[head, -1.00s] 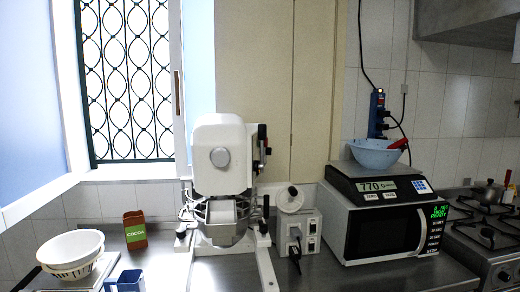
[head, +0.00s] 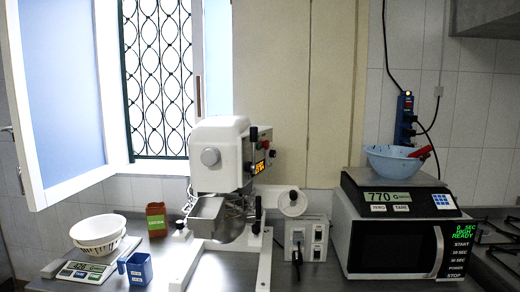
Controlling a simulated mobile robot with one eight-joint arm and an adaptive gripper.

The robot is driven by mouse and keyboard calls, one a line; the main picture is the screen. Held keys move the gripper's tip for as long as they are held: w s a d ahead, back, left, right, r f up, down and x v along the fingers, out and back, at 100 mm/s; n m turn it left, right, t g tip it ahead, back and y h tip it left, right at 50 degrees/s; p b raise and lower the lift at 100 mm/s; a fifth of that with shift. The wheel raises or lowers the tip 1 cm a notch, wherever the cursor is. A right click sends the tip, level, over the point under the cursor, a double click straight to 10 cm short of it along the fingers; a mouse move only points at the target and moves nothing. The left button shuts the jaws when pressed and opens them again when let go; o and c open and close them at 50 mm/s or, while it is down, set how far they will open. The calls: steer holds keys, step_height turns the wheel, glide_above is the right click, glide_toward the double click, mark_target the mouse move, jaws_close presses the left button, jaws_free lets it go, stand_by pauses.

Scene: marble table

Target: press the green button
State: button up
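I cannot make out a clear green button in the head view. The white stand mixer (head: 219,158) stands on the counter near the middle, with a metal bowl (head: 208,215) at its front. The black-and-white microwave (head: 391,246) at the right has a panel (head: 460,254) with green lit text and labelled keys. My gripper is not in view.
A scale (head: 398,192) with a blue bowl (head: 397,160) sits on the microwave. A white socket box (head: 307,240) stands between mixer and microwave. At left are a second scale (head: 82,272), white bowls (head: 98,230), a blue cup (head: 136,269) and a brown tin (head: 156,219). A stove is at right.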

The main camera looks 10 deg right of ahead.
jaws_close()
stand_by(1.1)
